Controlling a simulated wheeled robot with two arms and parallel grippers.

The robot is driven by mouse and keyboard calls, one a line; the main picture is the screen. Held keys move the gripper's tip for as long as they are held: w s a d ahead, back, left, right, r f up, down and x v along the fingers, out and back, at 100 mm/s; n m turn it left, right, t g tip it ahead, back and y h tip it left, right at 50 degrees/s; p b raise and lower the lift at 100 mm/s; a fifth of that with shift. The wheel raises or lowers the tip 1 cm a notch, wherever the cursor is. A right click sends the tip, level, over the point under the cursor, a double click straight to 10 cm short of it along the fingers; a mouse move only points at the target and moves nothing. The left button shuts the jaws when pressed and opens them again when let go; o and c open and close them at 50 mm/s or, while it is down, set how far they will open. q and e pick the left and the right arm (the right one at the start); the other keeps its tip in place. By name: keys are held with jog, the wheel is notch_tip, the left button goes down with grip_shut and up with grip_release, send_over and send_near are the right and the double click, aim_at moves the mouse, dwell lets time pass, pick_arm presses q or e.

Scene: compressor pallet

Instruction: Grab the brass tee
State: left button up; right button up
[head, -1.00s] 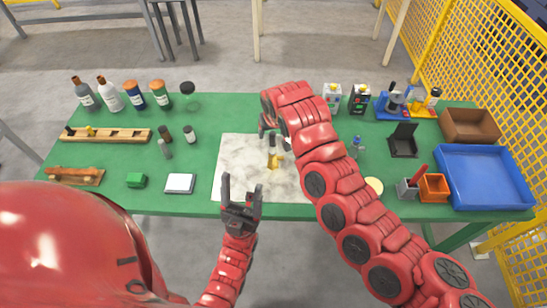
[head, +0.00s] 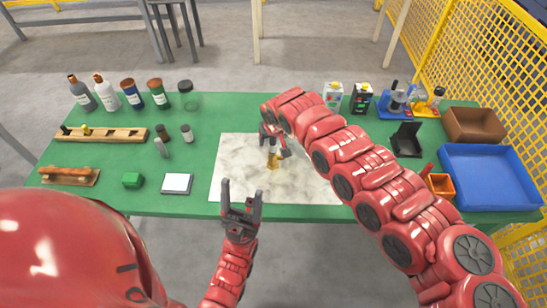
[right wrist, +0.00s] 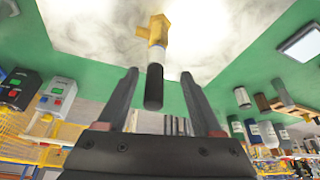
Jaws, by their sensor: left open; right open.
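The brass tee (head: 272,163) is on the pale marbled mat (head: 232,165) in the middle of the green table. In the right wrist view the brass tee (right wrist: 154,30) is at the top centre, with a white band and a black cylinder (right wrist: 153,90) in line with it. My right gripper (head: 274,146) is open just behind the tee in the head view. In the right wrist view the black cylinder shows between its open fingers (right wrist: 157,95), with gaps on both sides. My left gripper (head: 241,196) is open and empty at the table's front edge.
Several bottles (head: 120,95) stand at the back left, near a wooden rack (head: 105,134). A blue tray (head: 490,175) and a brown box (head: 472,124) are at the right.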

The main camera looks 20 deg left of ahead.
aim_at(273, 145)
jog(key=shift+s+d+p+x, duration=0.15)
jog(key=shift+p+x, duration=0.25)
jog(key=shift+x, duration=0.7)
jog(key=shift+s+d+p+x, duration=0.1)
jog(key=shift+p+x, duration=0.25)
jog(key=shift+x, duration=1.75)
jog(key=shift+d, duration=0.15)
grip_shut()
